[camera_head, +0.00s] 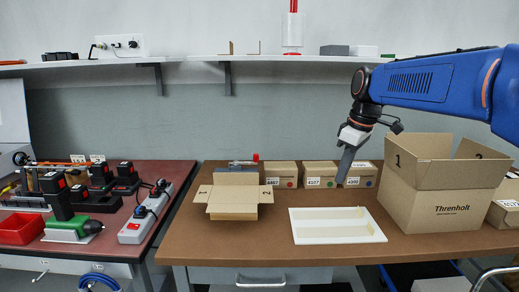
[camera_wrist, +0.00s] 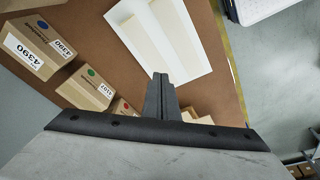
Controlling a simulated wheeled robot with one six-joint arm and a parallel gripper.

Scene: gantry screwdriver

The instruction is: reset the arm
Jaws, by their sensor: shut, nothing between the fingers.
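My blue arm (camera_head: 430,82) reaches in from the right in the head view. My gripper (camera_head: 344,168) points down above the back of the brown table (camera_head: 290,263), just behind the white tray. In the wrist view my gripper (camera_wrist: 160,88) shows its dark fingers together, with nothing between them. It is apart from the tray and the boxes.
A white tray (camera_head: 306,237) lies mid-table. An open Threnholt carton (camera_head: 432,212) stands right, a smaller open box (camera_head: 232,212) left. Small labelled boxes (camera_head: 320,171) line the back. A red bench (camera_head: 110,237) with tools stands left. A shelf (camera_head: 190,59) runs above.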

